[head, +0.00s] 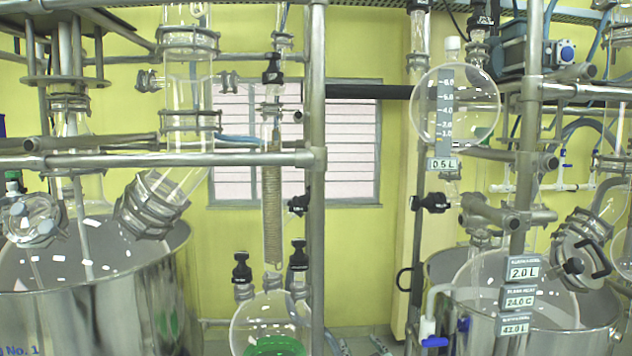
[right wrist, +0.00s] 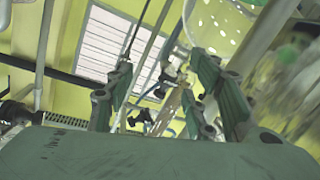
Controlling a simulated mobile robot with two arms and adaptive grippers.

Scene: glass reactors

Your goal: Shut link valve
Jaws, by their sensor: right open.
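No label marks a link valve, so I cannot tell which valve it is. In the head view a black valve handle (head: 430,202) sits under the round graduated flask (head: 473,108). Another black valve handle (head: 298,203) is beside the middle post. A blue-handled valve (head: 433,342) is at the lower right, on a white pipe. In the right wrist view my right gripper (right wrist: 163,80) is open and empty, its green-grey fingers spread wide. Small black fittings and pipes show beyond and between the fingers, too blurred to name. Neither gripper shows in the head view.
Steel posts and rails (head: 316,155) frame the glassware. A steel vessel (head: 95,310) stands at the left and another (head: 580,330) at the right. A round-bottom flask (head: 270,318) with green contents is low in the middle. Yellow wall and a window (head: 350,150) lie behind.

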